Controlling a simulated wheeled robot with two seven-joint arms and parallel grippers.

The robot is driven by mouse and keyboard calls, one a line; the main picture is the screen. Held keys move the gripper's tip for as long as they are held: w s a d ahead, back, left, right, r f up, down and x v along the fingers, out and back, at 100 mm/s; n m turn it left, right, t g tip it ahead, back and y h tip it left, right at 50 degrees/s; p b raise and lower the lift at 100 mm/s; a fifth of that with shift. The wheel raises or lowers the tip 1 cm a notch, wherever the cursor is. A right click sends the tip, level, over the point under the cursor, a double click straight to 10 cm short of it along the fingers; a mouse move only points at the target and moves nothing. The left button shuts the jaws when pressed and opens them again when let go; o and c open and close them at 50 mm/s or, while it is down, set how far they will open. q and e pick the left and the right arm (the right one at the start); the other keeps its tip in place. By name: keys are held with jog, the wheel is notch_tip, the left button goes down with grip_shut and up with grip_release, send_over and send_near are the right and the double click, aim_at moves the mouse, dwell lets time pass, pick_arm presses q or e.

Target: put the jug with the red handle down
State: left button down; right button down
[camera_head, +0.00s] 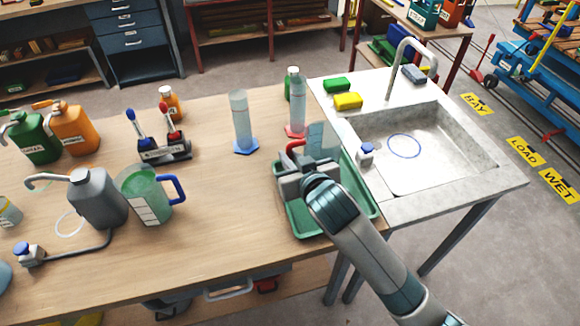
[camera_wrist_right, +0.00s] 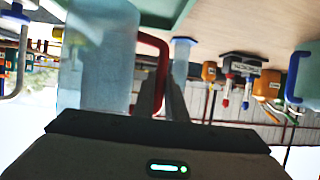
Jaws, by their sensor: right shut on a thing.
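The jug with the red handle (camera_head: 322,138) is a clear bluish vessel above or in the green tray (camera_head: 300,222), at the right end of the wooden bench. My right gripper (camera_head: 296,162) is shut on its red handle (camera_head: 292,146) and hides much of the jug. In the upside-down right wrist view the jug (camera_wrist_right: 98,60) stands beside the fingers (camera_wrist_right: 168,95), with the red handle (camera_wrist_right: 157,42) at them. The jug's base is close to the tray; whether it touches cannot be told. My left gripper is out of view.
A sink (camera_head: 450,150) adjoins the tray on the right. Two measuring cylinders, one on a blue base (camera_head: 242,125) and one on a red base (camera_head: 297,105), stand behind. A blue-handled jug (camera_head: 145,195) stands left. The bench between it and the tray is clear.

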notch_tip(320, 180, down, 3)
jog(key=shift+r+p, duration=0.15)
jog(key=shift+p, duration=0.3)
jog(key=shift+f, duration=0.65)
jog(key=c, duration=1.8)
grip_release()
jog(key=shift+f, duration=0.15)
